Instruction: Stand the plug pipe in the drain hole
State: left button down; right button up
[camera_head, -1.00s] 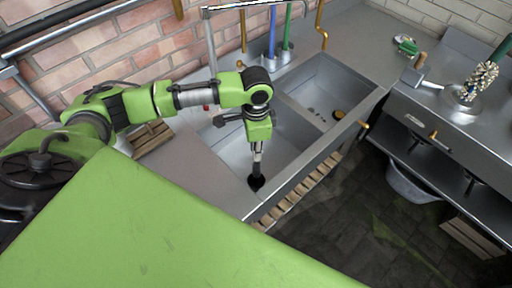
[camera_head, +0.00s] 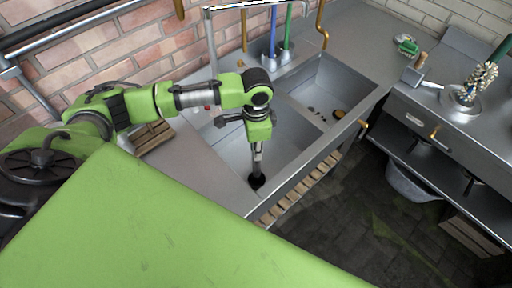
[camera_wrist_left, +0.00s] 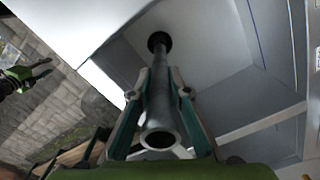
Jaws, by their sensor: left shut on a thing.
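My left gripper (camera_head: 257,147) is shut on the grey plug pipe (camera_head: 257,164) and points down over the left basin (camera_head: 235,158) of the sink. In the left wrist view the hollow pipe (camera_wrist_left: 160,110) runs between the fingers (camera_wrist_left: 160,84), its open upper end nearest the camera. Its far end meets a round black patch (camera_wrist_left: 158,42) at the basin floor; I cannot tell whether this is the drain hole, the plug end or both. A green and dark gripper (camera_wrist_left: 42,68), apparently my right one, shows at the left edge of the left wrist view.
Blue and green handles (camera_head: 287,28) stand behind the sink. A wooden crate (camera_head: 152,136) sits left of it. A steel counter (camera_head: 465,130) with a brush is at right.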

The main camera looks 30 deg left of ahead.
pick_arm(q)
jog(key=shift+f+b, duration=0.95)
jog(key=shift+f, duration=1.65)
jog(key=c, duration=1.8)
grip_release()
notch_tip(320, 180, up, 12)
